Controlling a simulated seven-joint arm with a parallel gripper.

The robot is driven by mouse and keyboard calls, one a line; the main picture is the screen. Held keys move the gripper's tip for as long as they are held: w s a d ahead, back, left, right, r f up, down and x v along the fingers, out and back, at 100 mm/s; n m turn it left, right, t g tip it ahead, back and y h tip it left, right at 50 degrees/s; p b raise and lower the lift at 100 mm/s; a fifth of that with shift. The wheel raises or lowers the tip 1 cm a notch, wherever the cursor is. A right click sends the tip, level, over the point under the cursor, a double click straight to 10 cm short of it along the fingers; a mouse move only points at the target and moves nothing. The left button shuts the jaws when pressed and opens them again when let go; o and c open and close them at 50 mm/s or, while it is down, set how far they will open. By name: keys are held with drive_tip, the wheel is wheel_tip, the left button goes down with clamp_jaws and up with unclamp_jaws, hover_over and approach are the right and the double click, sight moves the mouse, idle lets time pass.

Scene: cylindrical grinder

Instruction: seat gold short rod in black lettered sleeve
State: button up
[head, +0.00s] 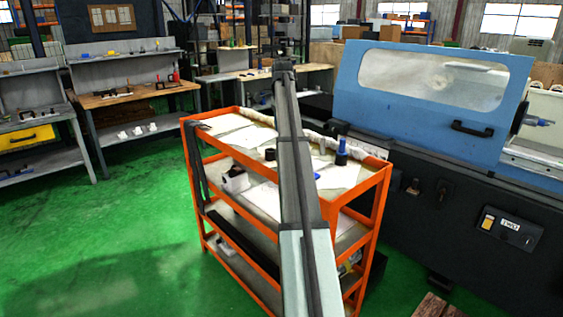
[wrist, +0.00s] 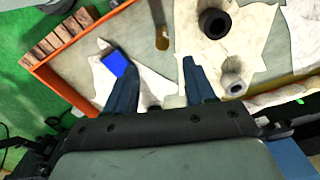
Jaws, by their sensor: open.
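In the wrist view my gripper (wrist: 146,55) is open, its two dark blue fingers wide apart with nothing held between them, above the cart top. A slim gold-brown piece (wrist: 161,40), which looks like the gold short rod, lies beyond the fingertips, near the right finger; its far end runs towards the picture's top edge. A black ring-shaped sleeve (wrist: 214,22) stands on a white sheet to the upper right, its hole facing up. No lettering is readable on it. In the head view a small black cylinder (head: 270,154) stands on the cart; I cannot tell if it is the same sleeve.
A blue block (wrist: 117,63) shows beside the left finger. A pale ring (wrist: 232,83) stands right of the right finger. The orange cart (head: 328,212) has raised edges. A blue-topped black piece (head: 341,151) stands near its right side. The blue grinder (head: 430,105) is behind.

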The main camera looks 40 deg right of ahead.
drive_tip(key=f, duration=1)
drive_tip(key=shift+w+f, duration=0.2)
clamp_jaws()
idle(0.3)
